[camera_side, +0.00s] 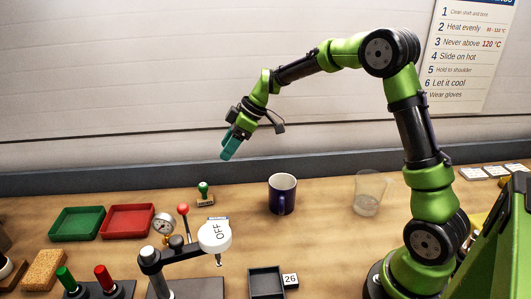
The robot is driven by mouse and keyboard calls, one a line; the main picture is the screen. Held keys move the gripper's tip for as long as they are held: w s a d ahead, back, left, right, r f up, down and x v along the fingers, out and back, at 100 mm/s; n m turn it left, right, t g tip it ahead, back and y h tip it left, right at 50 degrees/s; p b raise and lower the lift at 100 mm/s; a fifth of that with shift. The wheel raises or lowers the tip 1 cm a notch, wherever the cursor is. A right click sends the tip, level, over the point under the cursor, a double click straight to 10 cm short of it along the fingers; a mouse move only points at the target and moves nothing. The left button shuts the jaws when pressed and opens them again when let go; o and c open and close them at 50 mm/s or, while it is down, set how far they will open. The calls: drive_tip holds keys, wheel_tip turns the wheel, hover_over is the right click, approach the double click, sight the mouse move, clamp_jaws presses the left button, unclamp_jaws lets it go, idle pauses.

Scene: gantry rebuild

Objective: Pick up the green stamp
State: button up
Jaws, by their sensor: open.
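The green stamp (204,191) stands upright on the wooden table, left of the mug. It has a green knob handle on a pale block with a dark base. My gripper (229,152), with teal fingers, hangs in the air above and to the right of the stamp, pointing down and to the left. It is open and I see nothing held in it. The gap between its fingers is hard to make out from this side. The stamp is clear of the gripper and its handle is unobstructed.
A dark blue mug (282,196) and a clear cup (368,193) stand to the right. A press with a gauge and a white OFF disc (214,236) stands in front. Green (77,223) and red (128,221) trays lie left. A black tray (266,282) sits at the front.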

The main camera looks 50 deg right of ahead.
sight(203, 184)
drive_tip(key=shift+n, duration=0.3)
drive_tip(key=x, duration=1.1)
drive_tip(key=shift+a+f, duration=0.2)
drive_tip(key=shift+f, duration=0.05)
drive_tip(key=shift+x, duration=2.7)
drive_tip(key=shift+a+r, duration=0.1)
drive_tip(key=shift+a, duration=0.1)
drive_tip(key=shift+c, duration=0.3)
drive_tip(key=c, duration=1)
